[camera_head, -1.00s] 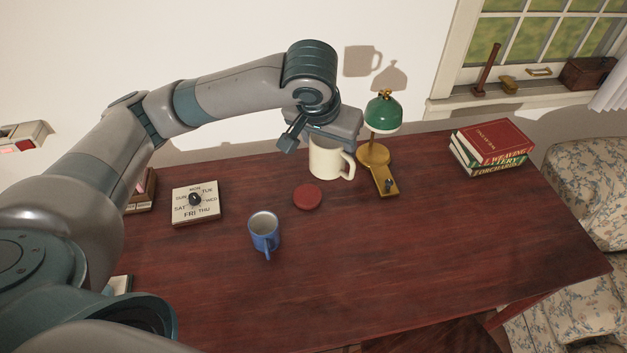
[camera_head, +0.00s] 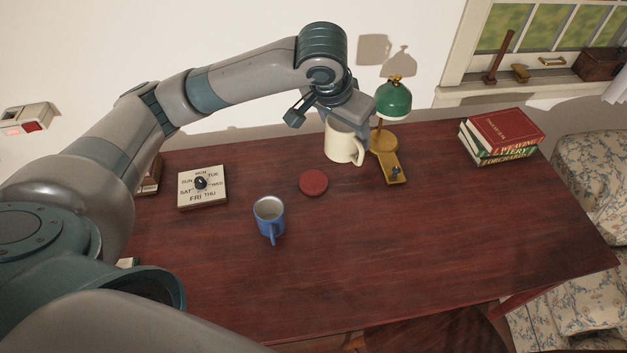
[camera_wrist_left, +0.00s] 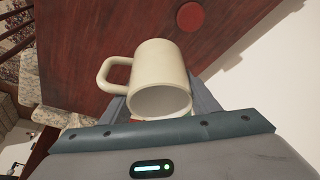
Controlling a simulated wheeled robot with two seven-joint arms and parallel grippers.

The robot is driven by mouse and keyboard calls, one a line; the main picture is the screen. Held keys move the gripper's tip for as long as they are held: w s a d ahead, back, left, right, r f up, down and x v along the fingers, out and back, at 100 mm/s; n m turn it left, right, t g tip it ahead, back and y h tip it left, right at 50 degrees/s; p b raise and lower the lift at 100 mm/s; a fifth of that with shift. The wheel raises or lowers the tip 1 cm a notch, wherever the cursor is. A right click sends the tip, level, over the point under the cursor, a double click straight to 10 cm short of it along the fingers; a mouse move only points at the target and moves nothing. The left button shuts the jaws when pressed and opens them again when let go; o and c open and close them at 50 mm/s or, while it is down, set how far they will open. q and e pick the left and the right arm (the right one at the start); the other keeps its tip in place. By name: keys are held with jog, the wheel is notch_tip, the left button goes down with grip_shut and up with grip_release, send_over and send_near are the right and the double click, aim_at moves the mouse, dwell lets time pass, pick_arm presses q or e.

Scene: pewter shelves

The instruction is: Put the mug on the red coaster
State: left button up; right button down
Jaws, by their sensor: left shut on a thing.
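A cream mug (camera_head: 343,146) hangs upright from my left gripper (camera_head: 346,116), beside the green lamp. It fills the middle of the left wrist view (camera_wrist_left: 160,70), its open rim toward the camera and its handle to the left. The fingers are shut on it, one on each side, mostly hidden in the head view. The round red coaster (camera_head: 313,183) lies bare on the desk, in front and to the left of the mug, apart from it. The coaster also shows at the top of the left wrist view (camera_wrist_left: 190,17). My right gripper is not in view.
A blue mug (camera_head: 269,216) stands in front of the coaster. The green lamp (camera_head: 393,101) with its brass base (camera_head: 390,150) is just right of the cream mug. A day dial (camera_head: 202,188) is at the left, stacked books (camera_head: 503,133) at the back right. The desk's front right is clear.

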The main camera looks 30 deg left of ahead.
pick_arm(q)
jog(key=w+d+f+m+g+h+b, duration=0.1)
jog(key=w+d+f+m+g+h, duration=0.1)
jog(key=w+f+m, duration=0.5)
notch_tip(320, 180, down, 4)
jog(key=m+g+h, duration=0.1)
jog(key=m, duration=0.4)
jog(key=shift+w+d+f, duration=0.2)
jog(key=shift+d+f, duration=0.05)
jog(key=s+a+f+p, duration=0.1)
jog(key=a+f, duration=0.1)
jog(key=a, duration=0.1)
jog(key=a+f+p, duration=0.1)
jog(key=a+f, duration=0.1)
jog(key=a, duration=0.2)
jog(key=s+a+f+p, duration=0.1)
jog(key=a+f, duration=0.1)
jog(key=a, duration=0.1)
jog(key=shift+s+a+f, duration=0.15)
jog(key=shift+s+a, duration=0.1)
jog(key=shift+s, duration=0.1)
jog(key=shift+s+a+f, duration=0.1)
jog(key=shift+a+f, duration=0.25)
jog(key=shift+a, duration=0.05)
